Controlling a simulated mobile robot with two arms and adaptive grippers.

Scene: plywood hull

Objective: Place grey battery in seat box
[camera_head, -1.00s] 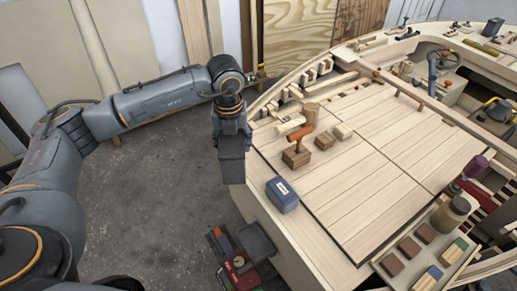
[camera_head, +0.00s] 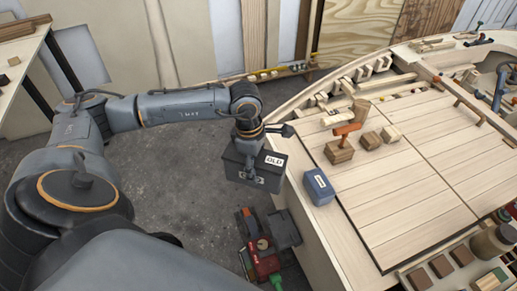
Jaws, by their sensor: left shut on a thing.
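A dark grey battery (camera_head: 240,173) with a white label reading "OLD" hangs below my left gripper (camera_head: 249,133), which is shut on it. It is held over the grey floor, just left of the pale wooden hull's near edge. I cannot tell which part of the hull is the seat box. My right gripper is not in view.
An orange-handled tool on a wooden block (camera_head: 339,150) and small wood blocks (camera_head: 370,140) stand on the planked top (camera_head: 410,190). A red and green machine (camera_head: 262,262) stands on the floor below. Open floor (camera_head: 190,190) lies left of the hull.

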